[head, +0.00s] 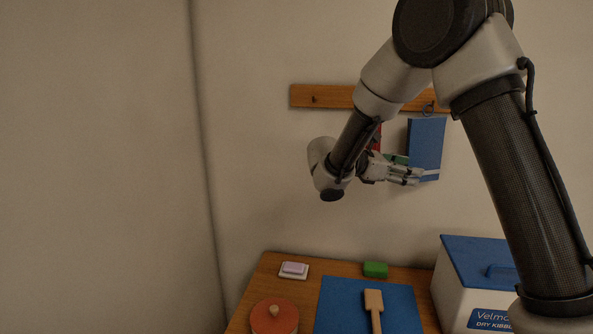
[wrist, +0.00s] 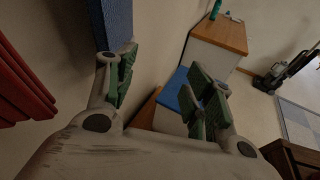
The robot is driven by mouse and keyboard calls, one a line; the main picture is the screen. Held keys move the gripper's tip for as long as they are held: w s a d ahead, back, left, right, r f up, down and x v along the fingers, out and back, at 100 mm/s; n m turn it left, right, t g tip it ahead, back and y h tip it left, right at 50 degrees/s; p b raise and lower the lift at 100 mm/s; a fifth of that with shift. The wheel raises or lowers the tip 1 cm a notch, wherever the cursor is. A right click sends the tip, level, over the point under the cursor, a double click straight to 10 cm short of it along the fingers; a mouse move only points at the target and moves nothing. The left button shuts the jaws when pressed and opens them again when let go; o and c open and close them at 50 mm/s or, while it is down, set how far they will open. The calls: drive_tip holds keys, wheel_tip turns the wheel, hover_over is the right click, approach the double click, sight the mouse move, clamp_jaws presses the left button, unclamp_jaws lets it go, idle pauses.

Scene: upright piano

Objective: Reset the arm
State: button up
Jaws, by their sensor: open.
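My gripper (head: 405,173) is raised above the table, close to the back wall, at the end of my bent arm. In the wrist view my gripper (wrist: 165,85) has its green-padded fingers wide apart, with nothing between them. A blue hanging item (head: 427,145) is at my gripper's fingers in the head view. In the wrist view the blue item (wrist: 115,22) is right beside the left finger; I cannot tell if they touch.
A wooden hook rail (head: 335,96) is on the wall, with a red item (wrist: 22,90) left of my gripper. The table (head: 257,290) bears a blue mat (head: 345,300), wooden paddle (head: 374,300), green block (head: 375,270), round lidded pot (head: 275,320) and kibble bin (head: 450,290).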

drive_tip(key=s+d+f+m+g+y, duration=0.25)
drive_tip(key=s+m+y, duration=0.2)
drive_tip(key=s, duration=0.45)
drive_tip(key=s+d+f+m+g+y, duration=0.25)
drive_tip(key=s+m+y, duration=0.2)
drive_tip(key=s, duration=0.35)
drive_tip(key=s+d+r+m+t+y, duration=0.1)
drive_tip(key=s+r+m+t+y, duration=0.1)
drive_tip(key=s+m, duration=0.3)
drive_tip(key=s+d+r+m+t+y, duration=0.1)
drive_tip(key=s+r+m+t+y, duration=0.2)
drive_tip(key=s, duration=0.7)
wheel_tip(320, 180, up, 2)
drive_tip(key=shift+s+d+r+m+t+y, duration=0.15)
drive_tip(key=shift+s+m+t+y, duration=0.25)
drive_tip(key=shift+m, duration=0.7)
drive_tip(key=shift+w, duration=0.1)
drive_tip(key=shift+c, duration=0.4)
